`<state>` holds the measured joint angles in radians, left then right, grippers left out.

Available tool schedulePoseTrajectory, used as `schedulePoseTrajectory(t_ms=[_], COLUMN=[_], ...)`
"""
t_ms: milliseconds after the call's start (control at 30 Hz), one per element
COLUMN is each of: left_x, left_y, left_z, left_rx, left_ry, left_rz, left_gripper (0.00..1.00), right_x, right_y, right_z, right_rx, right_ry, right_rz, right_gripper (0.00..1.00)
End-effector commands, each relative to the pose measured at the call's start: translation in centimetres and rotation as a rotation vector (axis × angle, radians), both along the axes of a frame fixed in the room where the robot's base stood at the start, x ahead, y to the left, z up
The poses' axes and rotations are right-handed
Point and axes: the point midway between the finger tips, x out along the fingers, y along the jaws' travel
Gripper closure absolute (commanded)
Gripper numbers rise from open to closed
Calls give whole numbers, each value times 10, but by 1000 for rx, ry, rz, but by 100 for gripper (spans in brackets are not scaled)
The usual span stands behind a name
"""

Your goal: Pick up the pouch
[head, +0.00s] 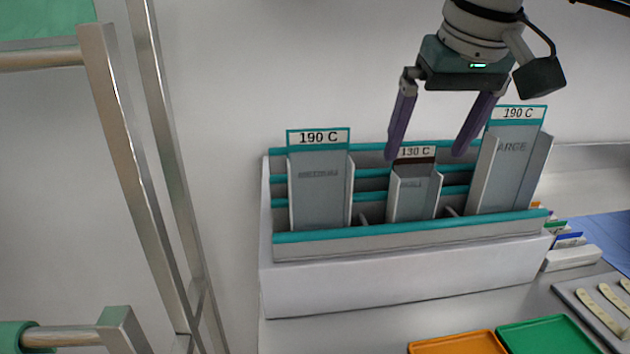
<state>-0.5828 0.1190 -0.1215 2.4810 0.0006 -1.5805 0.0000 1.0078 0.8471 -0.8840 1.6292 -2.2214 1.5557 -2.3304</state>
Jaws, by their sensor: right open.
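Three grey pouches stand upright in a white rack with teal rails (400,243). The left pouch (318,200) carries a 190 C label and faint text that looks like MEDIUM. The small middle pouch (412,198) has a dark brown band and a 130 C label. The right pouch (508,165) leans slightly, carries a 190 C label and reads ARGE, with its first letter covered. My right gripper (424,156) is open and points down, its purple fingers apart around the top of the middle pouch in the picture. Whether it touches the pouch cannot be told. My left gripper is not in view.
A metal rail frame (130,140) with green parts stands at the left. An orange tray (457,344) and a green tray (550,337) lie in front of the rack. A grey tray with pale strips (580,291) and a white card holder (571,259) are at the right.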

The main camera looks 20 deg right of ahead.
Motion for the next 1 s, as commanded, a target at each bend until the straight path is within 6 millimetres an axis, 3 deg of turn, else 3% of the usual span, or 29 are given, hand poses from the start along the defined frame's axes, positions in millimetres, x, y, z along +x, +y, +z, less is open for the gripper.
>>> schedulePoseTrajectory(t_ms=[400,667,1000], left_x=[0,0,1], left_y=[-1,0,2], left_z=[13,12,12], left_rx=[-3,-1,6], left_ry=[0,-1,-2], left_rz=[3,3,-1], left_gripper=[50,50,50], right_x=[14,16,16], right_y=[-1,-2,-2], right_z=[-51,-55,-55], right_rx=[4,2,2], right_ry=[2,-2,-2], right_rz=[0,1,1], right_gripper=[0,0,36])
